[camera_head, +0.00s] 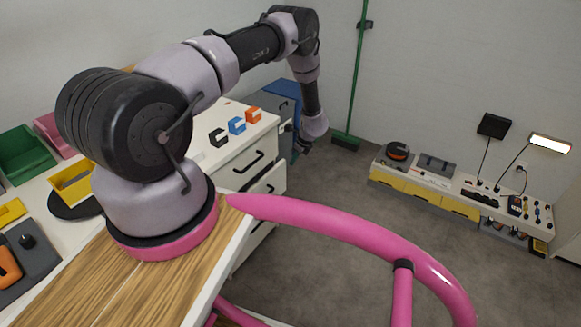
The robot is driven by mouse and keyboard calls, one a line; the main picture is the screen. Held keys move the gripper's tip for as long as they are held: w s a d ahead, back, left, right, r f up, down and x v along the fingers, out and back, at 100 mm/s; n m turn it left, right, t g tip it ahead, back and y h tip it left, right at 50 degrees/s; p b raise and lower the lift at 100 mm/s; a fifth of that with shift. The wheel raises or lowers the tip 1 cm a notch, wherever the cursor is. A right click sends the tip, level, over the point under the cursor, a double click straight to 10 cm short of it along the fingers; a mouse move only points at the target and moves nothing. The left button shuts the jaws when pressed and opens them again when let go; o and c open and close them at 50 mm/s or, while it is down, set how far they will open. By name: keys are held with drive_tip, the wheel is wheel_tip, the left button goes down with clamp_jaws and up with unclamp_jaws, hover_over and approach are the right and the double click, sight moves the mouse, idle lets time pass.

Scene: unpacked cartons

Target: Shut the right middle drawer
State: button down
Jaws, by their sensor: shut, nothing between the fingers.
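A white drawer cabinet (222,158) stands behind the wooden top at the left of the view. Its upper drawer front (237,173) has a black bar handle and sits in line with the cabinet. Below it, the middle drawer (278,178), also with a black handle, sticks out past the front above, so it stands partly open. The wooden top and my pink rail hide its lower left part. My gripper (304,150) hangs at the end of the arm, to the right of the cabinet and above the floor. It is shut and empty, apart from the drawer front.
Small black, blue and orange blocks (237,125) stand on the cabinet top. A blue-grey cabinet (283,90) is behind. A green broom (357,75) leans on the wall. A low bench with yellow drawers (427,198) lies right. The grey floor between is clear.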

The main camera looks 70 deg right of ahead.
drive_tip(key=t+h, duration=0.1)
drive_tip(key=t, duration=0.3)
approach(253, 188)
drive_tip(key=s+a, duration=0.2)
drive_tip(key=s, duration=0.5)
drive_tip(key=x, duration=0.3)
drive_tip(key=w+r+x, duration=0.1)
drive_tip(key=x, duration=0.7)
drive_tip(key=shift+w+d+r, duration=0.35)
drive_tip(key=shift+d, duration=0.05)
drive_tip(key=shift+w+d, duration=0.15)
drive_tip(key=shift+w, duration=0.45)
drive_tip(key=shift+w, duration=0.1)
drive_tip(key=shift+w+d, duration=0.2)
drive_tip(key=shift+w, duration=0.4)
drive_tip(key=shift+w+d, duration=0.15)
drive_tip(key=shift+w, duration=0.4)
